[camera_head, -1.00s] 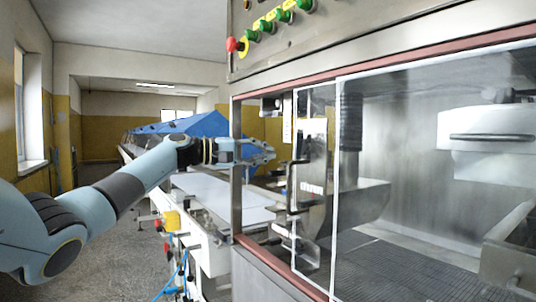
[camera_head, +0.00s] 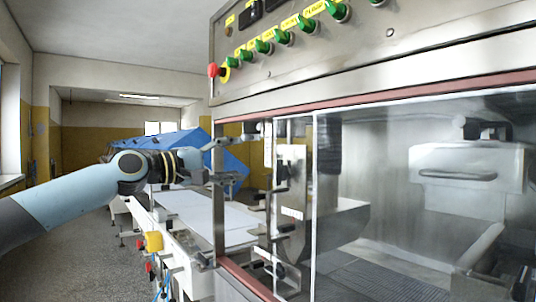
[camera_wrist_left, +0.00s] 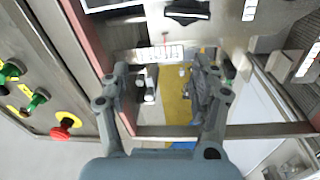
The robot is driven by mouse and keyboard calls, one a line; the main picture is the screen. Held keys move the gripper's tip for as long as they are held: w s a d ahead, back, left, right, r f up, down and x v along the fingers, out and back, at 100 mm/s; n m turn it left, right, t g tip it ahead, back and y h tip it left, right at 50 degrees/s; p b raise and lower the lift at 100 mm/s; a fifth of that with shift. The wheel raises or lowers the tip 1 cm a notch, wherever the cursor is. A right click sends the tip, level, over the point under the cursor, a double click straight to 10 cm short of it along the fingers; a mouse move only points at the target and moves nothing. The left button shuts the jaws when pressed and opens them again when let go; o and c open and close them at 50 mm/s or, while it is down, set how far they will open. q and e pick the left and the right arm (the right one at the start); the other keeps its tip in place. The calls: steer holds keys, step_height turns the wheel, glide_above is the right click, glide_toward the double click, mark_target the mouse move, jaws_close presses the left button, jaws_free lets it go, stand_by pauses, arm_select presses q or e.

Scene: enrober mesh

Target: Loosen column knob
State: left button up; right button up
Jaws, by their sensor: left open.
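My left gripper (camera_head: 248,157) is at the near end of the glazed machine, beside its upright frame post. Its fingers are spread, one above the other, with nothing between them. In the left wrist view its fingertips (camera_wrist_left: 162,66) point into the machine's open end. Dark handle-like fittings (camera_head: 281,172) stand on the bracket just beyond the fingers. A black handle or knob (camera_wrist_left: 187,13) shows ahead of the fingertips in the wrist view, apart from them. I cannot tell which fitting is the column knob. My right gripper is not in view.
The steel post (camera_head: 219,205) and red-brown upper rail (camera_head: 370,103) frame the opening close to the gripper. A control panel with green knobs and a red button (camera_head: 213,70) is above. A white conveyor (camera_head: 200,212) runs below. A clear panel covers the right side.

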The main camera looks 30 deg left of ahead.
arm_select(q)
steer(key=shift+o, duration=1)
steer(key=shift+s+d+f+g+p, duration=0.15)
steer(key=shift+s+d+f+p, duration=0.1)
steer(key=shift+s+d, duration=0.3)
steer(key=shift+s+d+f+g+p, duration=0.15)
steer(key=shift+s+d+p, duration=0.1)
steer(key=shift+s+d, duration=0.25)
steer(key=shift+o, duration=0.7)
step_height(320, 180, down, 2)
steer(key=shift+s+f+g, duration=0.1)
steer(key=shift+f+g, duration=0.05)
steer(key=shift+g, duration=0.15)
steer(key=p+x, duration=0.2)
steer(key=x, duration=0.8)
steer(key=shift+w+d, duration=0.2)
steer(key=shift+w, duration=0.1)
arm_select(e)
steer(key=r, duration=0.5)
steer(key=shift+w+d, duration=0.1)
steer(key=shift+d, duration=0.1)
arm_select(q)
steer(key=shift+f, duration=0.1)
steer(key=shift+c, duration=0.3)
